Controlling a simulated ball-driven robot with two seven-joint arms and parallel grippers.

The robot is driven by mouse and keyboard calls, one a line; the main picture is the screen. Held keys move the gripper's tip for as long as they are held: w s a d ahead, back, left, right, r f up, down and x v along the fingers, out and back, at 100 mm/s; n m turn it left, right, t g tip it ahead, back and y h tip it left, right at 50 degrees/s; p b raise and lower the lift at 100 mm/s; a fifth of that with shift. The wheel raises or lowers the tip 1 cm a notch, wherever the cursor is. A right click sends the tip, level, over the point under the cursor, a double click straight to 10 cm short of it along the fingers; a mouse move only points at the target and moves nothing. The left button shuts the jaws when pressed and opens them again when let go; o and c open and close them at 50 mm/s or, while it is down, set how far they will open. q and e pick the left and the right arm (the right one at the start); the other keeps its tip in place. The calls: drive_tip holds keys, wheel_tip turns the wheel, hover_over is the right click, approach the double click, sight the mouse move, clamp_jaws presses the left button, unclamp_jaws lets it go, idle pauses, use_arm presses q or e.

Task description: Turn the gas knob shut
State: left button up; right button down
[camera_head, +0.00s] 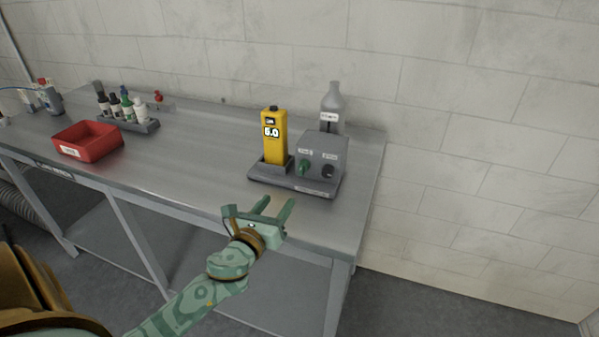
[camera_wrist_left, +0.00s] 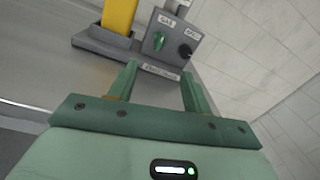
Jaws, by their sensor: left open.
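A grey box (camera_head: 323,152) on a dark tray (camera_head: 262,178) at the right end of the bench carries a green knob (camera_head: 304,167) and, to its right, a dark round knob or port (camera_head: 328,171). In the left wrist view the green knob (camera_wrist_left: 159,41) sits under a label that seems to read GAS, with the dark one (camera_wrist_left: 185,49) beside it. My left gripper (camera_head: 276,207) is open and empty, in front of the tray and apart from the knob. My right gripper is not in view.
A yellow meter (camera_head: 274,136) reading 5.0 stands upright left of the box. A grey bottle (camera_head: 333,103) stands behind. A red bin (camera_head: 87,141) and a rack of several bottles (camera_head: 138,122) are farther left. The bench (camera_head: 200,150) between is clear.

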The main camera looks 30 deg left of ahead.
sight(300, 171)
use_arm(q)
drive_tip(key=w, duration=0.4)
drive_tip(key=w+a+b, duration=0.1)
drive_tip(key=w, duration=0.3)
drive_tip(key=w+a+b, duration=0.1)
drive_tip(key=w, duration=0.4)
drive_tip(key=shift+a+f, duration=0.15)
drive_tip(key=shift+a, duration=0.1)
drive_tip(key=shift+w+a, duration=0.1)
drive_tip(key=shift+w, duration=0.55)
drive_tip(key=c, duration=1)
